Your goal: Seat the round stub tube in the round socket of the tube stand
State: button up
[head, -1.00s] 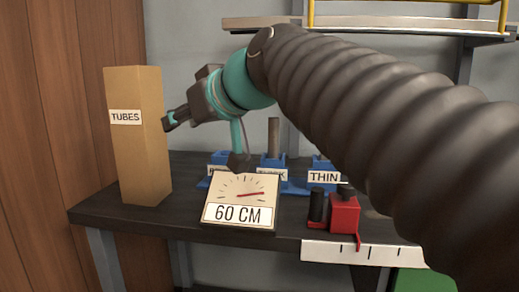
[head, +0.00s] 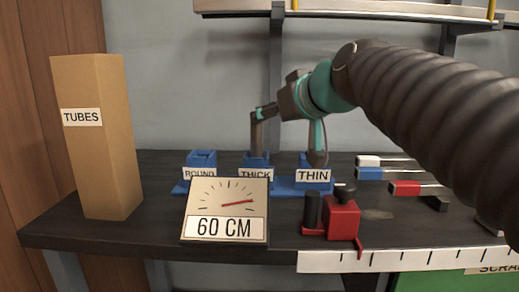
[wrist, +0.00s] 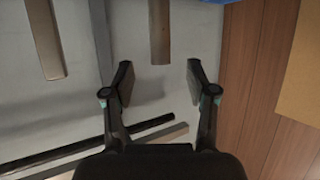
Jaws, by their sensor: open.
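The blue tube stand (head: 285,186) is on the dark bench, with sockets labelled ROUND, THICK and THIN. The round socket (head: 201,159) shows no tube. A brown-grey tube (head: 257,137) stands upright in the thick socket, and another tube (head: 318,150) is at the thin socket. I cannot tell a separate round stub tube. My gripper (head: 264,112) is open beside the thick-socket tube's top. In the wrist view my gripper (wrist: 160,76) has one tube (wrist: 160,32) lined up between its fingers, its end near fingertip level, apparently untouched.
A tall TUBES box (head: 98,140) stands at the left. A 60 CM dial (head: 226,208) stands in front of the stand. A red clamp-like device (head: 343,219) is right of it. Several coloured-end bars (head: 405,188) lie at the right. A shelf (head: 350,12) is above.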

send_over(257, 150)
jog(key=w, duration=0.2)
jog(key=shift+s+a+f+p, duration=0.1)
jog(key=shift+s+f+p, duration=0.1)
jog(key=shift+f, duration=0.5)
jog(key=shift+s+f+p, duration=0.1)
jog(key=shift+f+p, duration=0.05)
jog(key=shift+f, duration=0.5)
grip_shut()
